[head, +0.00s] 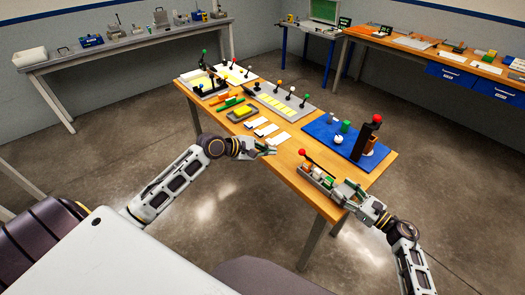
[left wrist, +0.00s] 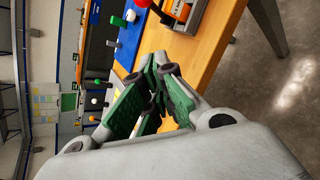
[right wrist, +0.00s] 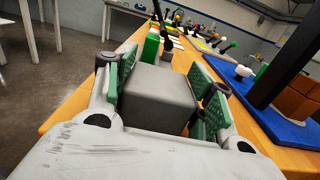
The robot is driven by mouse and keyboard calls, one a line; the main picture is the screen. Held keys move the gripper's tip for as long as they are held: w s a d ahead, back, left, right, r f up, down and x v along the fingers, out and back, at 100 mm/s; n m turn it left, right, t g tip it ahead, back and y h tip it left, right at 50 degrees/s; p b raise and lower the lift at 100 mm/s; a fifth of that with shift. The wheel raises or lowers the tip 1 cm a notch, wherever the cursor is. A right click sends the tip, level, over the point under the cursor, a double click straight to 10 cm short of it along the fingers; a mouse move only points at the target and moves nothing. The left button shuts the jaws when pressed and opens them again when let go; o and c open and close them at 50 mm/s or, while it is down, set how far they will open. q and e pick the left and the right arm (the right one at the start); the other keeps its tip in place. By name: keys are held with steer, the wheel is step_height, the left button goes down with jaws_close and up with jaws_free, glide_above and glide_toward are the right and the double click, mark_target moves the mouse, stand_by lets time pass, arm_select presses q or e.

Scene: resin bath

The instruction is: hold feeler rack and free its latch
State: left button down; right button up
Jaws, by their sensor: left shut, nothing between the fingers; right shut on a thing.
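The feeler rack (head: 318,179) lies at the near right edge of the wooden table. It is a grey base with white, green and orange parts and a dark lever with a red knob (head: 302,152) at its left end. The red knob also shows at the top of the left wrist view (left wrist: 175,8). My right gripper (head: 346,197) is shut on the rack's grey end block (right wrist: 160,93), which fills the space between its green pads. My left gripper (head: 272,151) is shut and empty, left of the red knob and apart from it. The latch's state cannot be told.
A blue board (head: 325,131) with a dark upright post (head: 363,140) stands just behind the rack. White cards (head: 266,130) lie to the left on the table (head: 220,122). Further back are grey boards with coloured knobs (head: 285,101). Other benches line the walls.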

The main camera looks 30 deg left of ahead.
arm_select(q)
steer(key=w+d+f, duration=0.1)
steer(key=w+d, duration=0.3)
steer(key=d, duration=0.2)
steer(key=shift+d, duration=0.25)
stand_by(0.4)
steer(key=shift+w+d+r+g+y, duration=0.25)
steer(key=shift+w+r+g+y, duration=0.15)
steer(key=shift+w+r+g, duration=0.25)
stand_by(1.0)
steer(key=w+d+r+g+y, duration=0.1)
steer(key=w+d+r+g, duration=0.2)
steer(key=w, duration=0.6)
steer(key=shift+w+d+n+g+y, duration=0.3)
steer(key=shift+w+d+n+g, duration=0.1)
steer(key=shift+d+g, duration=0.1)
stand_by(0.5)
steer(key=shift+s, duration=0.1)
